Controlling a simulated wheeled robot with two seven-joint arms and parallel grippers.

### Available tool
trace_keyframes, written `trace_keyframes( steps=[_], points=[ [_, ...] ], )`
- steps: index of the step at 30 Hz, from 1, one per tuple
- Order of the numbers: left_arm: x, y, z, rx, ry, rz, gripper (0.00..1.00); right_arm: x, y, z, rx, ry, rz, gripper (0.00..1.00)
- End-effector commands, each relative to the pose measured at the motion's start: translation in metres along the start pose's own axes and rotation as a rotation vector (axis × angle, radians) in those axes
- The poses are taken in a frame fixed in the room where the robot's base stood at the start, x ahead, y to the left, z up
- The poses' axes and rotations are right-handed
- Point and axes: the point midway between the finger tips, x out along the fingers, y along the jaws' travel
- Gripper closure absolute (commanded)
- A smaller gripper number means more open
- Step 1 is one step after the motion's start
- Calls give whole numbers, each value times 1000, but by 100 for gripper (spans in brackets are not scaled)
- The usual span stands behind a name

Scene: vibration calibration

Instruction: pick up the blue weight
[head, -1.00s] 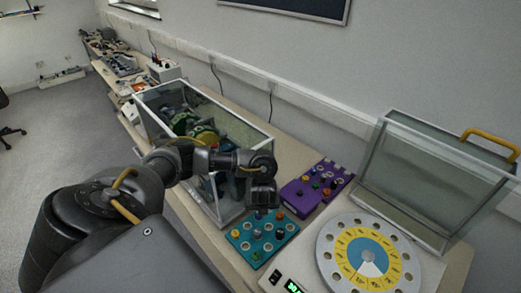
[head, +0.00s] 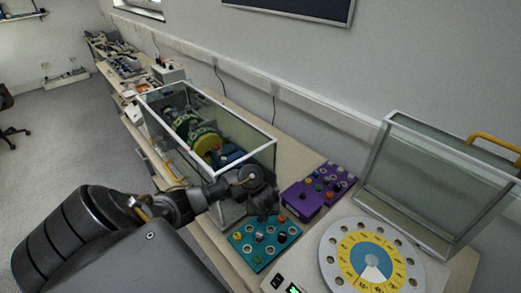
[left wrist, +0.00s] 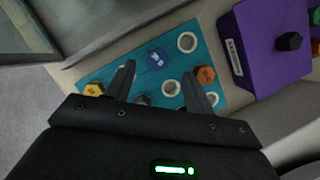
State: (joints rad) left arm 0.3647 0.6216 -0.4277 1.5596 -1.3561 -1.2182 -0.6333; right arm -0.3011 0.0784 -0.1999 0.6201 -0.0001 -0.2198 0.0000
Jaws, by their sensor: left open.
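The blue weight (left wrist: 156,58) sits in the teal tray (left wrist: 210,52) in the left wrist view, with a pale mark on its top. My left gripper (left wrist: 158,72) is open and empty. In that view, the blue weight shows between and slightly beyond its fingertips; I cannot tell the height gap. In the head view, my left gripper (head: 264,214) is over the back edge of the teal tray (head: 236,244) and hides the blue weight. My right gripper is not in view.
Yellow (left wrist: 93,89), orange (left wrist: 205,74) and grey (left wrist: 142,99) weights are close by in the tray. A purple box (head: 311,199) stands to the right, a glass-walled case (head: 275,155) behind left, and a round dial plate (head: 334,246) at front right.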

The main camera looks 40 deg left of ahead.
Motion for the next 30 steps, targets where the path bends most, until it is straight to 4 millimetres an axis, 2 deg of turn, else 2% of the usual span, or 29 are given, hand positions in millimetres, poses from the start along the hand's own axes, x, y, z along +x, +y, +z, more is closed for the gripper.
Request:
trace_keyframes(
  steps=[4, 12, 22, 23, 30],
  points=[
    [8, 2, -2, -2, 1, 1, 46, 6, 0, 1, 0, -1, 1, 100],
    [46, 6, -4, -2, 0, 2, 46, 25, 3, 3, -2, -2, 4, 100],
    [52, 5, -2, -1, -1, 0, 46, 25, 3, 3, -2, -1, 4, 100],
    [52, 5, -2, -1, -1, -1, 48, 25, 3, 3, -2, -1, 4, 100],
    [52, 5, -2, -1, -1, -1, 79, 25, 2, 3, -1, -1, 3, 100]
  ],
)
